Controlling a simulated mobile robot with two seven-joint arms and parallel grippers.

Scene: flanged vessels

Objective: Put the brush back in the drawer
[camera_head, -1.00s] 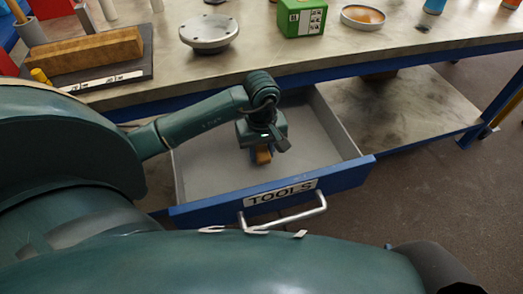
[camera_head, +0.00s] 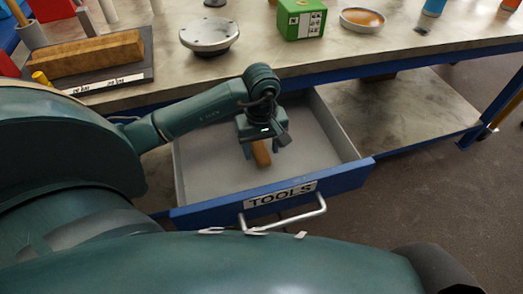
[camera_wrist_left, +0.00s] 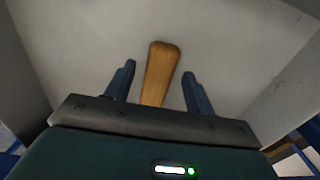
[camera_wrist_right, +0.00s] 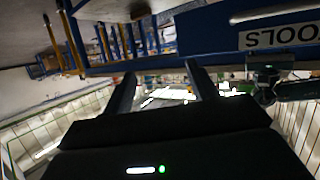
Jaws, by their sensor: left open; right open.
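The brush shows as a wooden handle (camera_head: 261,153) inside the open blue drawer (camera_head: 361,173) labelled TOOLS. In the left wrist view the handle (camera_wrist_left: 161,72) lies between the two fingers, with a clear gap on both sides. Its far part is hidden under the gripper body. My left gripper (camera_head: 262,155) is open, over the drawer's inside, pointing down, and does not touch the handle. My right gripper (camera_wrist_right: 160,80) is open and empty, outside the drawer; the drawer front (camera_wrist_right: 240,30) shows beyond it.
The workbench (camera_head: 300,50) above holds a flanged metal vessel (camera_head: 209,34), a green box (camera_head: 302,19), a dish with orange contents (camera_head: 362,18) and a wooden block (camera_head: 86,54). The drawer handle (camera_head: 285,218) sticks out in front. The rest of the drawer floor is bare.

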